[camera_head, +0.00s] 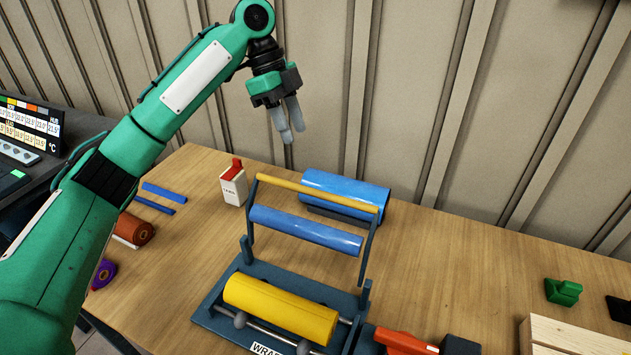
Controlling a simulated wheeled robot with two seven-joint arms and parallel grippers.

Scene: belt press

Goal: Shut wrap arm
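The wrap arm (370,240) stands raised on its blue base (225,292), with a tan bar (318,192) across its top and a blue roller (305,230) between its sides. A yellow roller (280,308) lies in the base, behind a metal rod and a partly cut-off "WRA" label. My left gripper (293,135) is in the air above and behind the wrap arm, pointing down, touching nothing and holding nothing. Its two grey fingers are close together at this angle, so I cannot tell how far apart they are. My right gripper is not in view.
A larger blue roll (346,194) lies behind the wrap arm. A white box with a red switch (233,184) stands to its left. Orange-red and black parts (405,341) are at the front, with a wooden crate (570,338) and green block (563,291) to the right.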

